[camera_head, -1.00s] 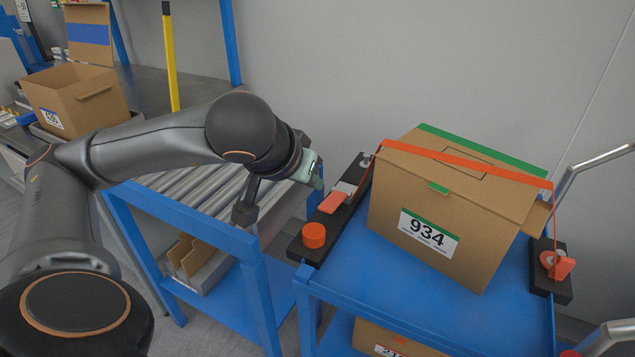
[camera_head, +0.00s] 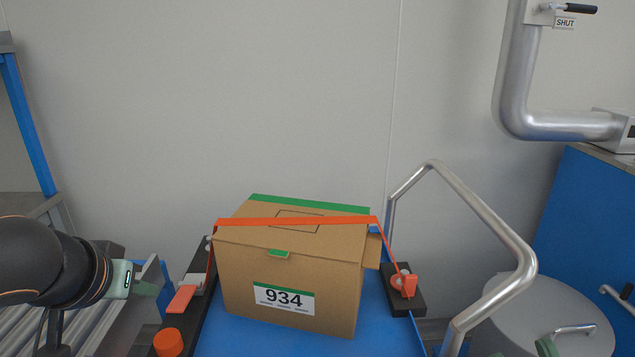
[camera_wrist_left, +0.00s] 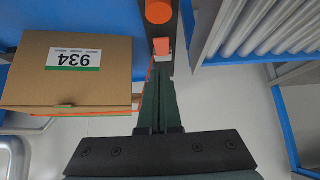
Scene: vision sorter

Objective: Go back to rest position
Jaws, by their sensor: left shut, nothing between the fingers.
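My left gripper (camera_head: 150,279) is at the left of the head view, over the roller conveyor side and left of the blue cart. In the left wrist view its dark green fingers (camera_wrist_left: 158,95) are together with nothing between them. The strapped cardboard box (camera_head: 290,275) labelled 934 stands on the blue cart (camera_head: 235,338), apart from my gripper; the box also shows in the wrist view (camera_wrist_left: 70,85). Green tips (camera_head: 547,346) at the bottom right edge of the head view look like part of my right gripper; most of it is out of frame.
An orange strap (camera_head: 300,221) crosses the box, with an orange knob (camera_head: 168,343) at the cart's left side. A bent metal rail (camera_head: 490,222) rises right of the cart. The roller conveyor (camera_head: 95,330) is at lower left. A metal pipe (camera_head: 520,90) hangs at upper right.

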